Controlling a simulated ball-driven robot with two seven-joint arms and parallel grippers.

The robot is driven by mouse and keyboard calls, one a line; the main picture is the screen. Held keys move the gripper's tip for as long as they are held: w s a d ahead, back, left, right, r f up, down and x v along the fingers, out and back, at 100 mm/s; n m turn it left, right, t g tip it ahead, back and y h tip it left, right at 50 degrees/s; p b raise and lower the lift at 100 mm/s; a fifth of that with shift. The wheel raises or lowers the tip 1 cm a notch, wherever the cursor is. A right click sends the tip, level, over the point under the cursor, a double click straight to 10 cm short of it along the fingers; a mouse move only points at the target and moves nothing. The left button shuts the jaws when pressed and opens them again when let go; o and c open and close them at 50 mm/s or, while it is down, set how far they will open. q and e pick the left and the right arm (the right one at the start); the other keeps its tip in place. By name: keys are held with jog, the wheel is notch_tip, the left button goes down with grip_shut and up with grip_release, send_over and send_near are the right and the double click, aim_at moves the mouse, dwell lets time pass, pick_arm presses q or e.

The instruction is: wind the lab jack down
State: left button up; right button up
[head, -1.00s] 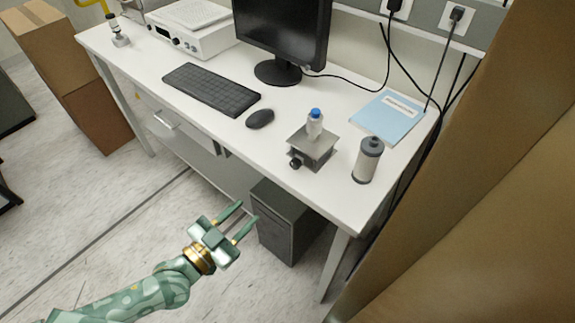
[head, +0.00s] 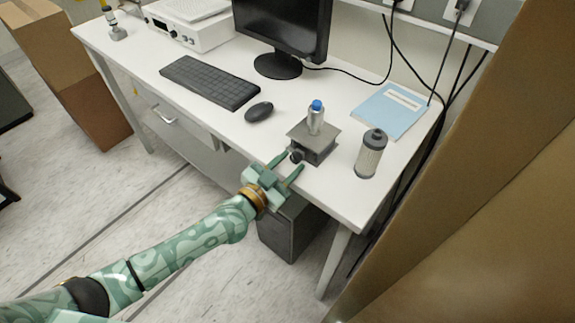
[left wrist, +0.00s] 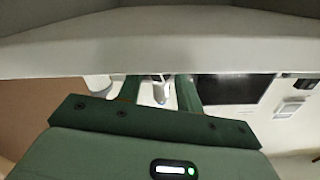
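The lab jack (head: 314,143) stands near the front edge of the white desk, with a clear, blue-capped bottle (head: 316,120) upright on its top plate. Its dark round knob (head: 297,155) faces the front. My left gripper (head: 291,160) is open at the desk's front edge, its two fingers pointing at the knob, one on either side of it in the picture. I cannot tell whether they touch it. My right gripper is not in view.
A grey-capped cylinder (head: 371,154) stands right of the jack, with a blue folder (head: 391,112) behind. A mouse (head: 259,111), keyboard (head: 210,82) and monitor (head: 283,30) are to the left and back. A dark computer case (head: 283,232) stands under the desk.

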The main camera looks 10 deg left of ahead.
pick_arm(q)
jog(key=c, duration=0.7)
jog(key=n, duration=0.2)
jog(key=shift+n, duration=0.3)
jog(key=n, duration=0.3)
jog(key=shift+p, duration=0.35)
jog(key=o, duration=0.7)
jog(key=shift+a, duration=0.1)
jog(key=shift+s, duration=0.1)
jog(key=p+v, duration=0.1)
jog(key=v, duration=1.5)
jog(key=shift+p, duration=0.4)
